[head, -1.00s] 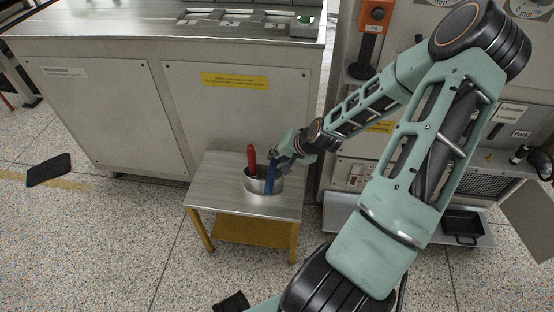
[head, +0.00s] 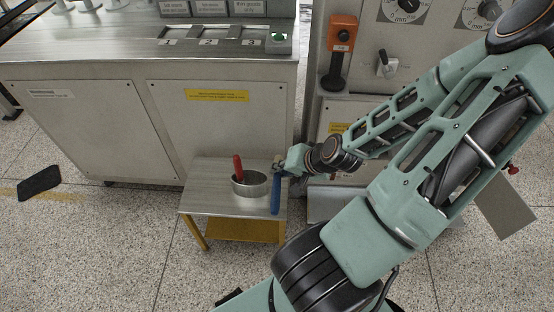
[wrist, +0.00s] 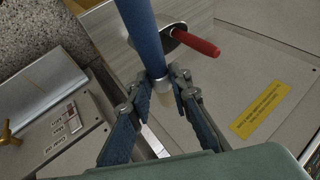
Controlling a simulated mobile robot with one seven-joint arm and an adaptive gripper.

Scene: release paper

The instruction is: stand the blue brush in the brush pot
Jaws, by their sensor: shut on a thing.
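The blue brush (head: 275,196) hangs roughly upright in my gripper (head: 279,170), just right of the brush pot in the head view. My fingers (wrist: 168,88) are shut on it near its metal collar, with the long blue handle (wrist: 147,42) reaching away from the wrist. The brush pot (head: 250,190) is a round grey metal pot on a small table. A red brush (head: 238,168) leans in it, and its red handle (wrist: 197,43) also shows in the wrist view. The blue brush's lower end is outside the pot, by the table's right side; its exact height is unclear.
The small table (head: 210,202) has a grey top and yellow legs. A large grey cabinet (head: 165,125) stands behind it, and a machine panel with an orange box (head: 342,33) stands to the right. The tabletop left of the pot is clear.

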